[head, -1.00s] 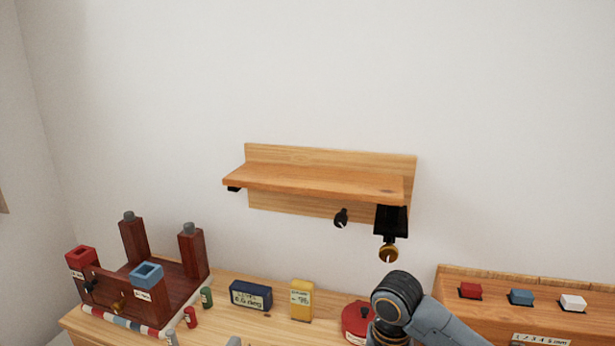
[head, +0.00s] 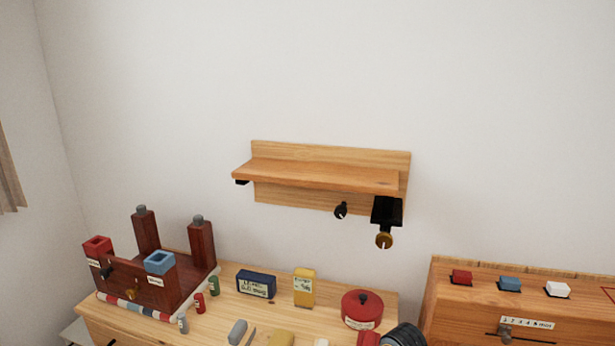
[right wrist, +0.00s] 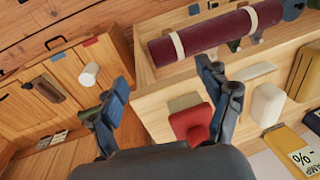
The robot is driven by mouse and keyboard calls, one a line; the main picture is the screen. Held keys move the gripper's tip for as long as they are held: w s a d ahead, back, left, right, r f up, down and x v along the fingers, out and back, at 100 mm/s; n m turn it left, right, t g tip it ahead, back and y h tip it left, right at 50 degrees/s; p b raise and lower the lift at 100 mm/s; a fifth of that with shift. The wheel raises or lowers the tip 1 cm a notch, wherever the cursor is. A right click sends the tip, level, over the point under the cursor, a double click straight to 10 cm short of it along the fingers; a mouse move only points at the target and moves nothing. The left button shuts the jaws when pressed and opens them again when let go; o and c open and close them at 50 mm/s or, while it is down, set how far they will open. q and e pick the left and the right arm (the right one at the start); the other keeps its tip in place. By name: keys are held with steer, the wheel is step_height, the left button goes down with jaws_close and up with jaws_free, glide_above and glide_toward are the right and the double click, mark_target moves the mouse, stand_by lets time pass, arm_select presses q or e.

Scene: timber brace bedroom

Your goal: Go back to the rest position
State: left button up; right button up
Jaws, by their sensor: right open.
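My right gripper (right wrist: 165,100) is open in the right wrist view, with its two dark fingers spread apart and nothing between the tips. It hangs over the edge of a light wooden dresser. In the head view only a dark rounded part of my right arm (head: 403,336) shows at the bottom edge; the fingers there are out of frame. My left gripper is not in either view.
The dresser top (head: 235,290) holds a red pot (head: 362,312), yellow box (head: 304,288), navy box (head: 256,284) and dark red wooden stand (head: 185,290). A wooden cabinet (head: 470,318) stands at right.

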steer(key=s+d+f, duration=0.2)
steer(key=s+f, duration=0.3)
steer(key=f, duration=0.5)
steer(key=s+d+f+n+t, duration=0.1)
steer(key=s+d+f, duration=0.25)
steer(key=f, duration=0.55)
steer(key=s+d+f, duration=0.2)
steer(key=s+f, duration=0.3)
steer(key=f, duration=0.5)
steer(key=s+f+n, duration=0.1)
steer(key=s+f, duration=0.3)
steer(key=s, duration=0.6)
steer(key=s+d+f+n+h, duration=0.1)
steer(key=s+f, duration=0.3)
steer(key=s, duration=0.7)
steer(key=s+d+f+n+g, duration=0.1)
steer(key=s+f+n, duration=0.2)
steer(key=s, duration=0.7)
steer(key=shift+s+d+f+h, duration=0.25)
steer(key=shift+s+f+h, duration=0.15)
steer(key=shift+f, duration=0.1)
